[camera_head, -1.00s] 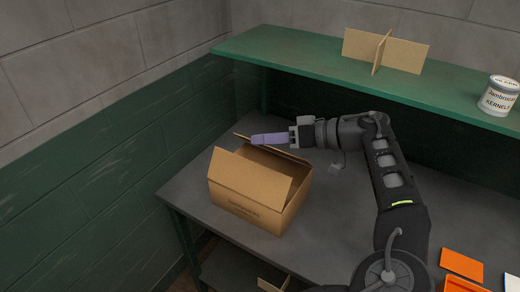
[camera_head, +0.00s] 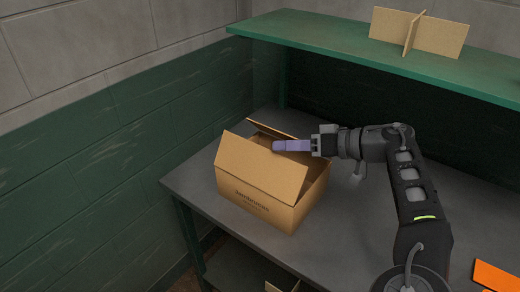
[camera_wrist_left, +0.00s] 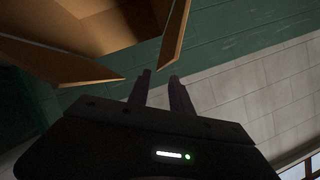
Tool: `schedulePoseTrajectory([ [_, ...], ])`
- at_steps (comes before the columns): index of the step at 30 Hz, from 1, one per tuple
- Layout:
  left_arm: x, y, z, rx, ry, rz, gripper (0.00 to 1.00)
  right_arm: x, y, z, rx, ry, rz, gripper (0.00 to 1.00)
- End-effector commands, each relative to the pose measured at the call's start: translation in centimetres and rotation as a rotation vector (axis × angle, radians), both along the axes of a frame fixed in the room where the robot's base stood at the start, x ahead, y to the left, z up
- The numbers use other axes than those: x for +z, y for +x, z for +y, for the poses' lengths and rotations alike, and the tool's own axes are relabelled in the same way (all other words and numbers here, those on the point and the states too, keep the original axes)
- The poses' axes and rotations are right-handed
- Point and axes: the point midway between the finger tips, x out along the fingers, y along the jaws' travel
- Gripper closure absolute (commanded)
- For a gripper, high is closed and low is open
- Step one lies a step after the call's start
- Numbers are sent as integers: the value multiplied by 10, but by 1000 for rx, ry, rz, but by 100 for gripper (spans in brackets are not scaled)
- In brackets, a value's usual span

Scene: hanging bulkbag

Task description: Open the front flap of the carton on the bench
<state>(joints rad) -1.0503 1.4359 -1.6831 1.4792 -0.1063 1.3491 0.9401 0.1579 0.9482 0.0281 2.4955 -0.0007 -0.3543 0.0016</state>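The brown carton (camera_head: 255,203) stands on the grey bench near its left end. Its front flap (camera_head: 262,170) stands up at a slant, and a flap (camera_head: 270,129) at the back is raised too. My left gripper (camera_head: 278,146) reaches in from the right, with its purple fingers over the carton's opening, behind the front flap's top edge. In the left wrist view its two fingers (camera_wrist_left: 160,76) are apart with nothing between them. Carton flaps (camera_wrist_left: 60,60) show there at upper left, close to one fingertip; contact is unclear. My right gripper is not in view.
A green shelf (camera_head: 350,50) runs above the back of the bench, carrying a cardboard divider (camera_head: 413,32). Green and grey block walls close off the left. Orange pieces (camera_head: 495,276) lie at lower right. The bench (camera_head: 190,177) is bare left of the carton.

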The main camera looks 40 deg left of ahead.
Motion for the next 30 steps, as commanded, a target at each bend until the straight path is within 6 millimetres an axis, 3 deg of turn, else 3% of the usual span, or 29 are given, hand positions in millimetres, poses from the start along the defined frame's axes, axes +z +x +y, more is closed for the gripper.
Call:
schedulePoseTrajectory([
  [8,-1,-2,6,2,0,1,74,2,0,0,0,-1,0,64],
  [21,-21,-15,62,3,0,2,74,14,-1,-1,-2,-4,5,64],
  [30,-25,-17,72,0,0,0,74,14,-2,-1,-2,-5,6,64],
])
